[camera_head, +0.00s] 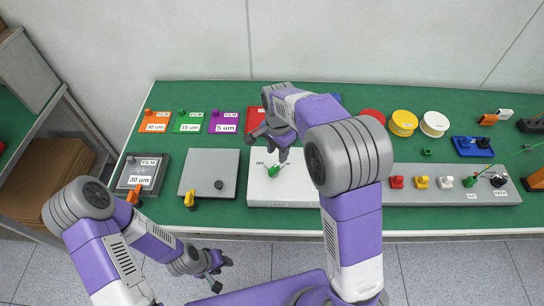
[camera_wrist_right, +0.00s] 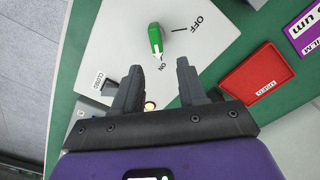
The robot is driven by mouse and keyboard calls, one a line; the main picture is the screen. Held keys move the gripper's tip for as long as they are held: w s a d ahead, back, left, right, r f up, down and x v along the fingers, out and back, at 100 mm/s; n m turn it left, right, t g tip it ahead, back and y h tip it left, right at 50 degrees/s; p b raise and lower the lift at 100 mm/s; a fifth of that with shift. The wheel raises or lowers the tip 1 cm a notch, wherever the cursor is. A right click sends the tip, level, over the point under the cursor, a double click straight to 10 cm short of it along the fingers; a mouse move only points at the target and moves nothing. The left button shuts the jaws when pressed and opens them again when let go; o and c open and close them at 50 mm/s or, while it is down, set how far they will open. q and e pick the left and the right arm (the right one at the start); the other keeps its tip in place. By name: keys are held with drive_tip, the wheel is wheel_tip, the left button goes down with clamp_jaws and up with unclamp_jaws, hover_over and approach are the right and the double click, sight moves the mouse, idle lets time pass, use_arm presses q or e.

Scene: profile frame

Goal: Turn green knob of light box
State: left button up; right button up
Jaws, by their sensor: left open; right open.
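The white light box (camera_head: 256,192) sits on the green table in the middle of the head view. Its green knob (camera_head: 274,171) stands on the top near the OFF lettering. My left gripper (camera_head: 215,282) is open and empty in front of the table.
A grey plate (camera_head: 207,168) with a black knob lies left of the light box. Orange, green and purple film sheets (camera_head: 188,122) lie behind it. A red tray (camera_wrist_right: 257,73) is near the box. Coloured rolls (camera_head: 403,119) and a grey knob panel (camera_head: 424,210) are to the right.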

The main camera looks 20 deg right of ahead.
sight(277, 165)
drive_tip(key=shift+s, duration=0.15)
wheel_tip(277, 165, down, 6)
drive_tip(key=shift+s+f+b, duration=0.1)
drive_tip(key=shift+s+b, duration=0.05)
drive_tip(key=shift+b, duration=0.7)
drive_tip(key=shift+a+f, duration=0.1)
drive_tip(key=shift+f, duration=0.4)
clamp_jaws()
